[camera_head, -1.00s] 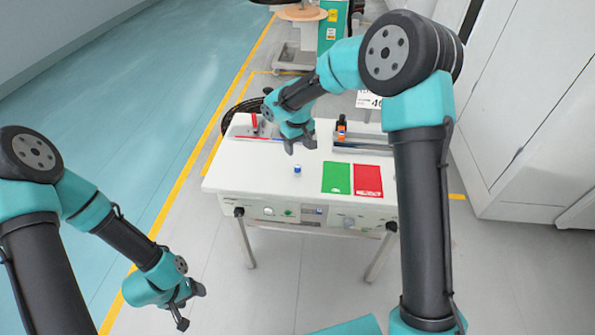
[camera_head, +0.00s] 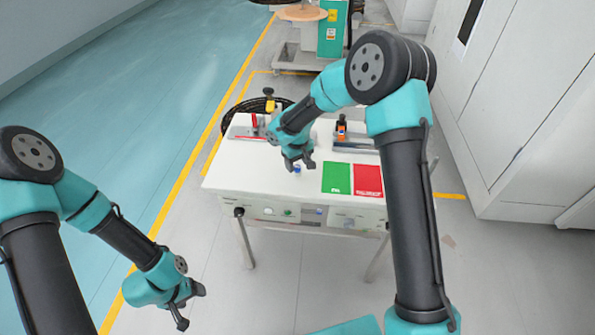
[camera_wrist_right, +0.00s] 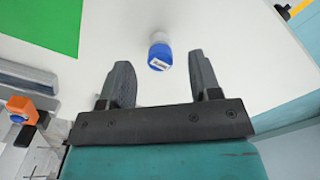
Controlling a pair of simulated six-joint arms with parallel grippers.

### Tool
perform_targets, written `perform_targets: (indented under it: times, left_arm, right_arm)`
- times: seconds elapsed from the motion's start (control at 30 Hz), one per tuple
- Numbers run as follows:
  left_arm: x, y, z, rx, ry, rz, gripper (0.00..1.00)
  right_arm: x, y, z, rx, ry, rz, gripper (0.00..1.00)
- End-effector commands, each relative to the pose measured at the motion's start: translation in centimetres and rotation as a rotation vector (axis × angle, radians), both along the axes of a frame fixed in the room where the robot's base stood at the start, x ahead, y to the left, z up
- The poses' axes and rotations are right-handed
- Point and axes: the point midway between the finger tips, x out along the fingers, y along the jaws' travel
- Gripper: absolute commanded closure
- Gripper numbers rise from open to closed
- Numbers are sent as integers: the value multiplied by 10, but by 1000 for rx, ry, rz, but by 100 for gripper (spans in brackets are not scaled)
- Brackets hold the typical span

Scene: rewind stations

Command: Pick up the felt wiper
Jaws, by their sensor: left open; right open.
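The felt wiper, a small piece with a blue labelled body and a white end (camera_wrist_right: 159,52), is on the white table. In the head view the wiper (camera_head: 297,170) is partly hidden by my right gripper (camera_head: 300,165). My right gripper is open; in the right wrist view the wiper shows beyond and between its two fingertips (camera_wrist_right: 160,65), with no visible contact. My left gripper (camera_head: 193,308) is open and empty, low over the floor at the left, away from the table.
A green mat (camera_head: 337,178) and a red mat (camera_head: 368,180) lie to the right of the wiper. A grey fixture with an orange part (camera_head: 341,131) stands at the table's back. A red-handled item (camera_head: 254,122) and black cable coil (camera_head: 236,110) are at back left.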

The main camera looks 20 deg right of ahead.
Motion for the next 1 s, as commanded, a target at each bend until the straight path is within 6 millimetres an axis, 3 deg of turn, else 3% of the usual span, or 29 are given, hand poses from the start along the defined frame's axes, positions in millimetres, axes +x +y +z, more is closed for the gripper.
perform_targets:
  times: [0.2, 0.7, 1.0]
  left_arm:
    - [0, 0, 0, 0, 0, 0, 33]
    - [0, 0, 0, 0, 0, 0, 33]
    - [0, 0, 0, 0, 0, 0, 33]
  right_arm:
    - [0, 0, -25, 0, 1, 0, 43]
    - [0, 0, -27, 0, -1, -1, 43]
    - [0, 0, -27, 0, -1, -1, 70]
